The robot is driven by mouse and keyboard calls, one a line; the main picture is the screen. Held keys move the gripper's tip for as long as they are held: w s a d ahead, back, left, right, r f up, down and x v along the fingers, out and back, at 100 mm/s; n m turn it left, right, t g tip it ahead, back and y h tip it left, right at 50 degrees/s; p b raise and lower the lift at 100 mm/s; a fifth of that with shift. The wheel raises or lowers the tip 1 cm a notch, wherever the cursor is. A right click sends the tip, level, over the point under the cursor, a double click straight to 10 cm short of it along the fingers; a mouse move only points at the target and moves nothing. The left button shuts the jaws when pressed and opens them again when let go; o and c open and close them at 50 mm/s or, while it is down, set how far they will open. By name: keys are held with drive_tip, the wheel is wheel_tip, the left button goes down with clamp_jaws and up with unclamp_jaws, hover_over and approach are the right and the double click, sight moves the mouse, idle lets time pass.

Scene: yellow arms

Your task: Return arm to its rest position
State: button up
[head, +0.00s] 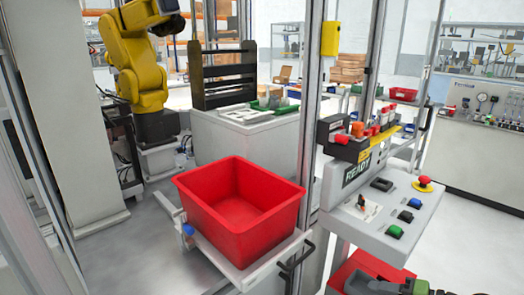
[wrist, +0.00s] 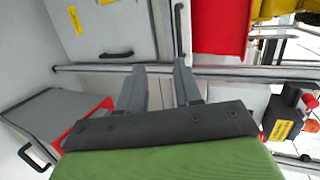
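My gripper (wrist: 160,74) shows in the wrist view as two grey fingers with a clear gap between them. It is open, and nothing is held between the fingers. Its dark mount and green body fill the lower part of that view. In the head view, a green and dark part of my arm (head: 412,287) shows at the bottom right edge, below the control panel.
An empty red bin (head: 240,208) stands on a pale shelf at centre. The control panel (head: 385,215) with buttons and a red emergency stop is right of it, above my arm. A metal post (head: 312,100) rises between them. A yellow robot arm (head: 138,60) stands behind.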

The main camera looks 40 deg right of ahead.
drive_tip(key=w+a+r+n+g+y+p, duration=0.1)
drive_tip(key=w+a+r+n+g, duration=0.35)
drive_tip(key=w+a, duration=0.45)
drive_tip(key=w+a+r+n+g, duration=0.3)
drive_tip(key=w+a+g, duration=0.2)
drive_tip(key=w+a, duration=0.45)
drive_tip(key=s+a+r+n+h, duration=0.1)
drive_tip(key=a+r+n+h, duration=0.3)
drive_tip(key=a, duration=0.9)
drive_tip(key=s+a+r+n+t+p, duration=0.1)
drive_tip(key=s+a+r+n, duration=0.2)
drive_tip(key=s+a, duration=0.3)
drive_tip(key=s+n, duration=0.1)
drive_tip(key=s, duration=0.2)
drive_tip(key=shift+a+r+t, duration=0.25)
drive_tip(key=shift+r+t, duration=0.05)
drive_tip(key=shift+t, duration=0.05)
